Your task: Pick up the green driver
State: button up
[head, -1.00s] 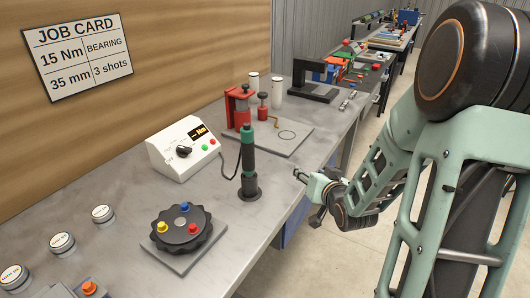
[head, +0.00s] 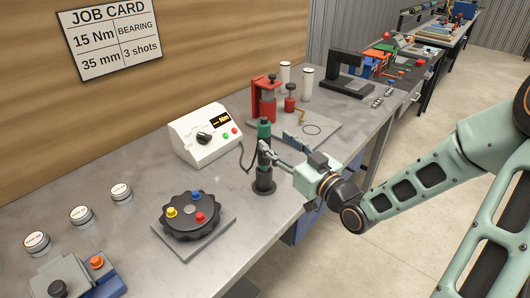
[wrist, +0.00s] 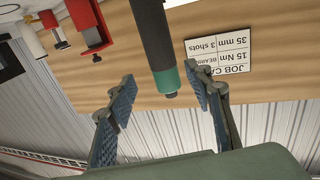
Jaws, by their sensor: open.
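The green driver (head: 264,130) stands upright in a round black base on the bench, with a green top and dark body. In the wrist view, which is upside down, the driver (wrist: 153,35) shows its green end between my finger pads. My gripper (head: 279,144) is open at the driver's right side, level with its upper part. In the wrist view my gripper (wrist: 160,80) has clear gaps on both sides of the driver. I cannot tell how deep the driver sits between the pads. One finger partly covers the driver in the head view.
A white control box (head: 206,135) with a cable stands behind left of the driver. A black knobbed dial (head: 190,217) lies at front left. A red press (head: 266,100) stands on a grey plate behind the gripper. The job card (head: 116,38) hangs on the wall.

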jog(key=p+x, duration=0.1)
jog(key=x, duration=0.5)
jog(key=shift+s+a+r, duration=0.15)
jog(key=shift+s+a, duration=0.05)
grip_shut()
jog(key=shift+r, duration=0.2)
jog(key=shift+r+p, duration=0.5)
jog(key=shift+r, duration=4.25)
notch_tip(320, 180, up, 9)
jog(key=p, duration=0.8)
send_over(268, 135)
jog(key=x, duration=0.2)
jog(key=shift+r, duration=0.15)
